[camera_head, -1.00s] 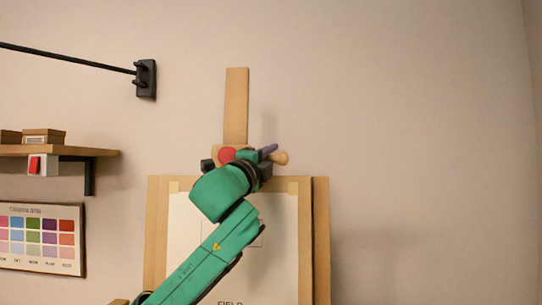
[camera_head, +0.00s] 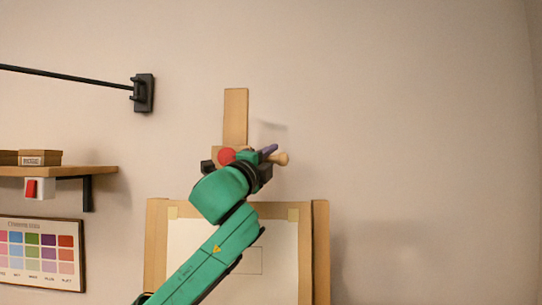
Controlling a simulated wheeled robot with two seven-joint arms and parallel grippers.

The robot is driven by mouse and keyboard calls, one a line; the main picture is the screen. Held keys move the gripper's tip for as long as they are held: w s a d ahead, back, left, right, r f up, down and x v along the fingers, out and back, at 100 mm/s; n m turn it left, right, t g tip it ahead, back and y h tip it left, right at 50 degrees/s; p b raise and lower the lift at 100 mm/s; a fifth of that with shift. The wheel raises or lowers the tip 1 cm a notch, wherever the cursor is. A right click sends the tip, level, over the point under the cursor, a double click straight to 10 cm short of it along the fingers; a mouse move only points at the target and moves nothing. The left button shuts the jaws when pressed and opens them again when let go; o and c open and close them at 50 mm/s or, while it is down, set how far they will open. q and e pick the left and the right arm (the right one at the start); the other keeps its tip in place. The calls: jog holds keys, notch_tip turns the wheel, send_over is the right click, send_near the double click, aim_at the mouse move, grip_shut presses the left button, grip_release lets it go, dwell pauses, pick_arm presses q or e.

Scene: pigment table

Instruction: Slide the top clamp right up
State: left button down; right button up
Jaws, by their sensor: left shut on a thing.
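The easel's wooden mast (camera_head: 235,112) stands upright against the wall. The board (camera_head: 320,250) holds a white sheet (camera_head: 280,240), partly covered by my left arm. My right gripper is not in view.
At left are a wooden shelf (camera_head: 95,171) with small boxes (camera_head: 40,158), a red switch (camera_head: 31,188) under it, and a colour chart (camera_head: 40,281). A black rod on a wall bracket (camera_head: 143,93) is at upper left. The wall at right is clear.

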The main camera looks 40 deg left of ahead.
pick_arm(q)
jog(key=c, duration=0.8)
grip_release()
jog(key=shift+o, duration=0.2)
jog(key=shift+f, duration=0.1)
jog(key=shift+s+f, duration=0.15)
jog(key=shift+s, duration=0.1)
jog(key=b+v, duration=0.8)
jog(key=v, duration=0.6)
